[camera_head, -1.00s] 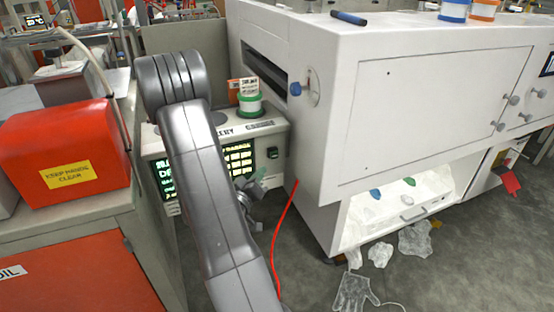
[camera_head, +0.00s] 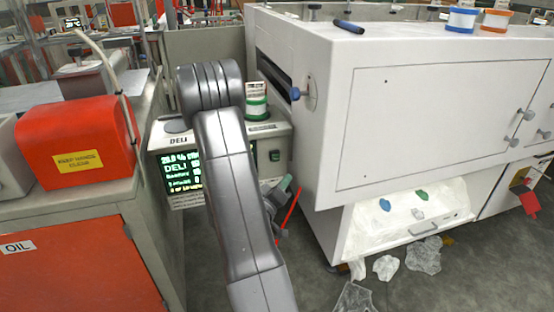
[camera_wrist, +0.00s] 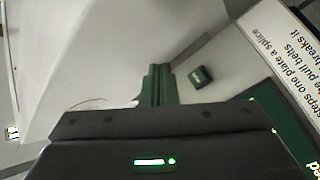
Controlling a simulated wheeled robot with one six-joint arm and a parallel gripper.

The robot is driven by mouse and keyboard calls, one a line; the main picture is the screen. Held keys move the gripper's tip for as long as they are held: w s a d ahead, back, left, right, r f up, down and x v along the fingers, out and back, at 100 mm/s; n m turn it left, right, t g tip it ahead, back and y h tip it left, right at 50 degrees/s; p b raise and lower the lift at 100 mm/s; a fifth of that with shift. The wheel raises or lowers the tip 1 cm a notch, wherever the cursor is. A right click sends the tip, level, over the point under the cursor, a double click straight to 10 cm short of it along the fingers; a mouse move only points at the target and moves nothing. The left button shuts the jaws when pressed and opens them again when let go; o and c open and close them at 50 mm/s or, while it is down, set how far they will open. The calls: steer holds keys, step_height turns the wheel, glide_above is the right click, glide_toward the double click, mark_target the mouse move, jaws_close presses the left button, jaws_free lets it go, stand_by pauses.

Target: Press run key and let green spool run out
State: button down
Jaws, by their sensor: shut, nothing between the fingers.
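The feeder box (camera_head: 178,142) with a lit green text display (camera_head: 180,174) stands between the bench and the white cabinet. A white spool with green rims (camera_head: 256,107) sits on top of it. A small dark green key (camera_head: 275,156) is on its front, right of my arm; it also shows in the wrist view (camera_wrist: 201,76), apart from the fingers. My gripper (camera_head: 285,184) is below and slightly right of the key. In the wrist view its green fingers (camera_wrist: 159,85) are together and empty. My arm covers part of the display.
The large white cabinet (camera_head: 440,110) stands close on the right, with a blue knob (camera_head: 295,94) near the spool. A red cover (camera_head: 80,140) sits on the left bench. A red line hangs beside my gripper. Clear plastic gloves (camera_head: 386,267) lie on the floor.

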steer(key=w+a+p, duration=0.1)
steer(key=w+a, duration=0.1)
steer(key=w, duration=0.5)
steer(key=shift+w+a+p, duration=0.25)
steer(key=shift+w+p, duration=0.05)
steer(key=shift+w, duration=0.1)
stand_by(1.7)
steer(key=shift+w+a, duration=0.15)
steer(key=shift+w, duration=0.2)
steer(key=shift+w+a, duration=0.15)
steer(key=shift+w, duration=0.3)
stand_by(0.6)
stand_by(0.3)
steer(key=shift+s+d, duration=0.3)
steer(key=shift+s, duration=0.55)
steer(key=shift+b, duration=0.3)
steer(key=shift+s+d+b, duration=0.2)
steer(key=shift+s+d, duration=0.05)
steer(key=shift+s, duration=0.55)
steer(key=shift+s+d+b, duration=0.2)
steer(key=shift+s+d, duration=0.05)
steer(key=shift+s, duration=0.55)
steer(key=shift+s+d+b, duration=0.2)
steer(key=shift+s+d, duration=0.05)
steer(key=shift+s, duration=0.55)
